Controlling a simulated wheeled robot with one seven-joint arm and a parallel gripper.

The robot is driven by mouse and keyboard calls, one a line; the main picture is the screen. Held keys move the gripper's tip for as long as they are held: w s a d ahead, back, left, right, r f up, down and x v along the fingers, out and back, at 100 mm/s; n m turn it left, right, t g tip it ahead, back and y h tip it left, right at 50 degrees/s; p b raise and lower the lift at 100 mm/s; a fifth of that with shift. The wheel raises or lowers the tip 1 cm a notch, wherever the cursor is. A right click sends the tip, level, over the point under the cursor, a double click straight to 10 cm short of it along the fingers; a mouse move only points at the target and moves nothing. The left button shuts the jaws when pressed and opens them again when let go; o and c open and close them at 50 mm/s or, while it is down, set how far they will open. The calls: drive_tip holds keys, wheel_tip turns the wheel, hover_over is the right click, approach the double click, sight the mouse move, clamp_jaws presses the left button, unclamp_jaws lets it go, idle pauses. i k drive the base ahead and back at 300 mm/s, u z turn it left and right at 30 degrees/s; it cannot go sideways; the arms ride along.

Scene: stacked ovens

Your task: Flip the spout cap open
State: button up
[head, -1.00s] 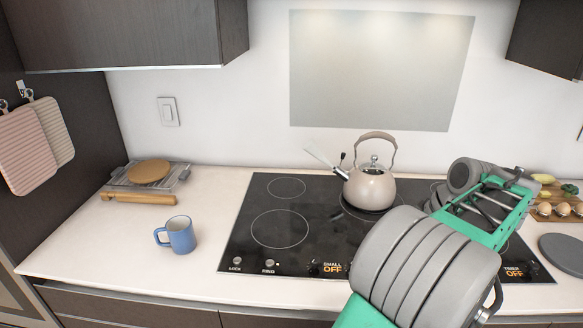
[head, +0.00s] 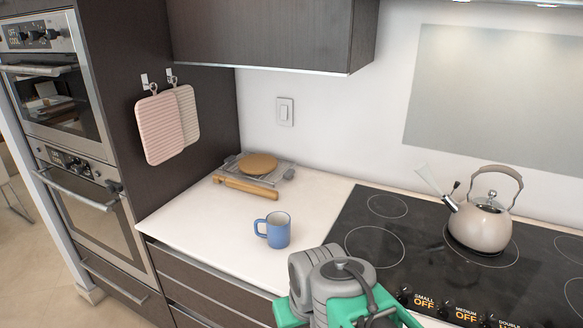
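The kettle (head: 480,228) is beige and round with an arched handle. It stands upright on a burner of the black cooktop. Its spout (head: 450,203) points up and to the left. A small dark lever (head: 456,186) rises by the spout. A pale, see-through shape extends up-left from the spout tip; I cannot tell if it is steam or part of the cap. The spout cap is too small to judge as open or shut. My arm's grey and green links show at the bottom, in front of the cooktop's left part. My gripper is not in view.
A blue mug (head: 277,231) stands on the white counter left of the cooktop (head: 385,215). Behind it are a rolling pin (head: 245,188) and a rack with a round board (head: 258,163). Stacked ovens (head: 85,200) stand at left. Wall cabinets (head: 270,35) hang above.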

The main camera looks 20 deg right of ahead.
sight(446, 196)
drive_tip(key=z, duration=1.75)
